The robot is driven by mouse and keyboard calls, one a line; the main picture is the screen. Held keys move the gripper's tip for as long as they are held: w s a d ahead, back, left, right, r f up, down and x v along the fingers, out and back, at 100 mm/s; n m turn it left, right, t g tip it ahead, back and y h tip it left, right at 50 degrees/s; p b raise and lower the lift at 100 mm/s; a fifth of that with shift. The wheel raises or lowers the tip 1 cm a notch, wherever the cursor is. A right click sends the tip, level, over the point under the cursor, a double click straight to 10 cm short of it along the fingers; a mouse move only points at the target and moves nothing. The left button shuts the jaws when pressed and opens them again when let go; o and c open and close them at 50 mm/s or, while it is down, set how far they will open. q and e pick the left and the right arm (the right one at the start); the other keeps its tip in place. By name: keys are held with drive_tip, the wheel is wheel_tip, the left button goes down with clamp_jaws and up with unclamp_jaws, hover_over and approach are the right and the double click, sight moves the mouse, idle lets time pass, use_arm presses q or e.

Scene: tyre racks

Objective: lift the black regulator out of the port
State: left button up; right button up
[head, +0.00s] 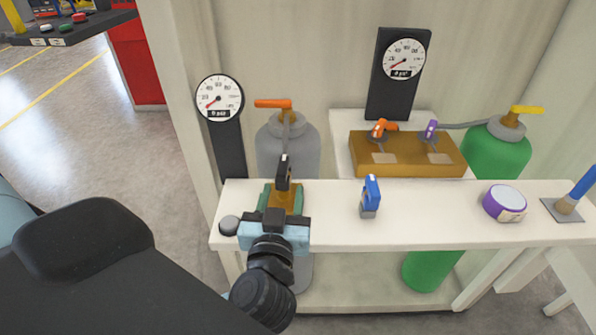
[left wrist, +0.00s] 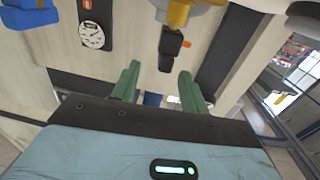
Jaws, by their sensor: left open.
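The black regulator (head: 284,172) stands upright at the brass-coloured port (head: 285,199) near the left end of the white bench. In the left wrist view the regulator (left wrist: 171,46) hangs below the brass-coloured part (left wrist: 181,13), as that picture looks inverted. My left gripper (head: 284,190) is open, with its green fingers around the port area in the head view. In the left wrist view the regulator lies between and beyond the open fingertips (left wrist: 157,78). I cannot tell whether either finger touches it. My right gripper is not in view.
A grey tank (head: 300,145) with an orange handle and a gauge (head: 219,98) are behind. A brown block (head: 410,166) and green tank (head: 495,152) are further right.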

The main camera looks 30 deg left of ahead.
sight(283, 169)
use_arm(q)
drive_tip(key=shift+a+x, duration=0.15)
drive_tip(key=shift+x, duration=1.8)
drive_tip(key=shift+a+x, duration=0.15)
drive_tip(key=shift+x, duration=1.8)
drive_tip(key=shift+s, duration=0.2)
clamp_jaws()
